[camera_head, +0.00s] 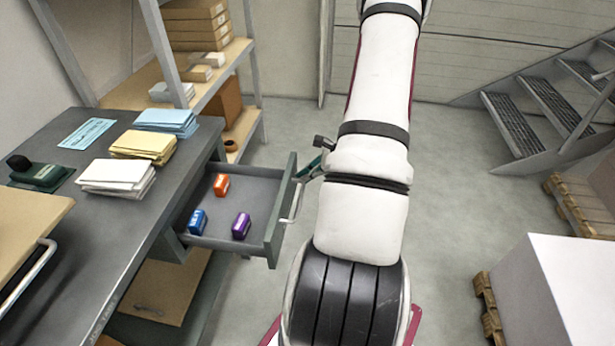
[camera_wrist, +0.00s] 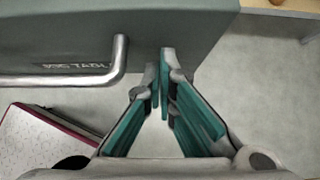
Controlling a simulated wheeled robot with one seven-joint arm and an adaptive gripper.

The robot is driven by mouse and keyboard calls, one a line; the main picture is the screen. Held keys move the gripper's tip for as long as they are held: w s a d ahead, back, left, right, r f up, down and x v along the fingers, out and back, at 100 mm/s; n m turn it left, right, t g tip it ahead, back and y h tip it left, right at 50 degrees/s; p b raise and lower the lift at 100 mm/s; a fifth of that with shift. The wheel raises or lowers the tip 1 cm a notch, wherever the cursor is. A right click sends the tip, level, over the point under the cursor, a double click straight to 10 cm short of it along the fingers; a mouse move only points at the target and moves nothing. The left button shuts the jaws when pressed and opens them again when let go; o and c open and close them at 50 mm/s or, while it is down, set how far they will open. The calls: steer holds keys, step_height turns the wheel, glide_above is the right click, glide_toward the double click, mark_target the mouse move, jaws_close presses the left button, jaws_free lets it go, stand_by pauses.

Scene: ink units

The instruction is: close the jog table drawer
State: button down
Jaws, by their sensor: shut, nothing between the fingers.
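The jog table drawer (camera_head: 255,187) stands pulled out from the grey table (camera_head: 110,235) in the head view. An orange, a blue and a purple block lie inside. Its green-grey front (camera_head: 279,215) carries a metal bar handle (camera_head: 293,204). In the wrist view the front (camera_wrist: 200,25) fills the upper part, with the handle (camera_wrist: 60,80) at left and a partly hidden label behind it. My gripper (camera_wrist: 160,68) is shut and empty, its tips close to the front, right of the handle's bent end. In the head view my arm partly hides it; contact cannot be told.
Paper stacks (camera_head: 140,145) and a dark green stamp-like object (camera_head: 38,174) lie on the table. A shelf (camera_head: 215,75) with boxes stands behind. A pallet with a white block (camera_head: 570,290) is at right, metal stairs (camera_head: 545,110) at far right. Floor beyond the drawer is clear.

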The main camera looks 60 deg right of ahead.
steer(key=b, duration=0.6)
glide_above(233, 181)
steer(key=s, duration=0.1)
steer(key=shift+d, duration=0.3)
steer(key=shift+w+a, duration=0.25)
steer(key=shift+w, duration=0.35)
steer(key=shift+a+r, duration=0.1)
